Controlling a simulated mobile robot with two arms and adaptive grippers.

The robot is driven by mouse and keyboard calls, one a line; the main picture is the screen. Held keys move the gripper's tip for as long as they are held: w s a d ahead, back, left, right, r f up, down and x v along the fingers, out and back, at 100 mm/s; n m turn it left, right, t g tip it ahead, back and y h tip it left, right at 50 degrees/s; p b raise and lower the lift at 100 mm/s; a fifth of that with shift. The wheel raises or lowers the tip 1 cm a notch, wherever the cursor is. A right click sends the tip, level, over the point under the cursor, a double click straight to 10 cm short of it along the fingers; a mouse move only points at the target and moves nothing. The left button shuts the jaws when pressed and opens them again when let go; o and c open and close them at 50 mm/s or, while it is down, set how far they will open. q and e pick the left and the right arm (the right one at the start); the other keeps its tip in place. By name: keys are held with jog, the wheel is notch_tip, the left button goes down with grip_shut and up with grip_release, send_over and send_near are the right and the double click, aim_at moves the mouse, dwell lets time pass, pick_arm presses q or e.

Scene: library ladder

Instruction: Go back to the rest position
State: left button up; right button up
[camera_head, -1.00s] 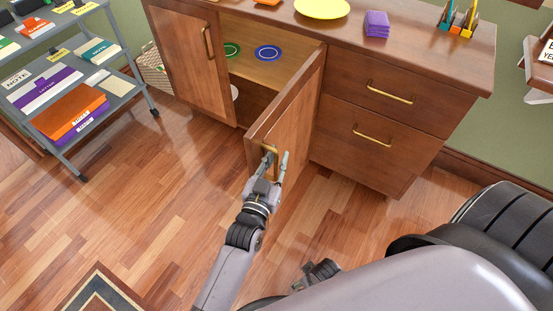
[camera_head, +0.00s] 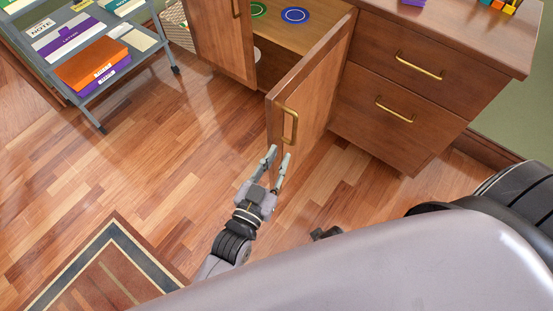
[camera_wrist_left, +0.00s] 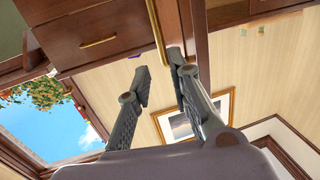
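My left gripper (camera_head: 278,156) is just in front of the open right cabinet door (camera_head: 315,90), below its brass handle (camera_head: 290,125) in the head view. Its two fingers are spread apart with nothing between them. In the left wrist view the open fingers of my left gripper (camera_wrist_left: 158,74) point toward the brass handle (camera_wrist_left: 157,30), which lies beyond the tips. A small dark part of mine shows at my body's edge; I cannot tell whether it is my right gripper. The rest there is hidden.
A green ring (camera_head: 258,10) and a blue disc (camera_head: 295,15) lie on the shelf (camera_head: 325,14). A grey cart (camera_head: 95,115) stands at the left. A rug (camera_head: 105,275) lies on the clear wooden floor.

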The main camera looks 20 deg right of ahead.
pick_arm(q)
jog(key=shift+a, duration=0.1)
dwell(0.5)
jog(key=s+a+f+n+g+y, duration=0.25)
jog(key=a+f+y, duration=0.25)
jog(key=a+f, duration=0.65)
jog(key=s+a+f+n+g+y, duration=0.1)
jog(key=a+f+n+g+y, duration=0.2)
jog(key=a+f, duration=0.8)
jog(key=s+a+f+n+g+y, duration=0.2)
jog(key=s+a+f+g+y, duration=0.3)
jog(key=s+a+f, duration=0.7)
jog(key=s+a+r+g+p, duration=0.1)
jog(key=s+a+r+p, duration=0.1)
jog(key=s+p, duration=1.2)
jog(key=shift+s+a+r+m+p, duration=0.15)
jog(key=shift+s+r+m+p, duration=0.15)
jog(key=shift+s+m+p, duration=0.25)
pick_arm(e)
jog(key=s+d+r, duration=0.1)
jog(key=s, duration=0.6)
jog(key=s+d+r+g, duration=0.1)
jog(key=s+r, duration=0.1)
jog(key=s, duration=0.5)
jog(key=shift+s+d, duration=0.3)
jog(key=shift+d, duration=0.05)
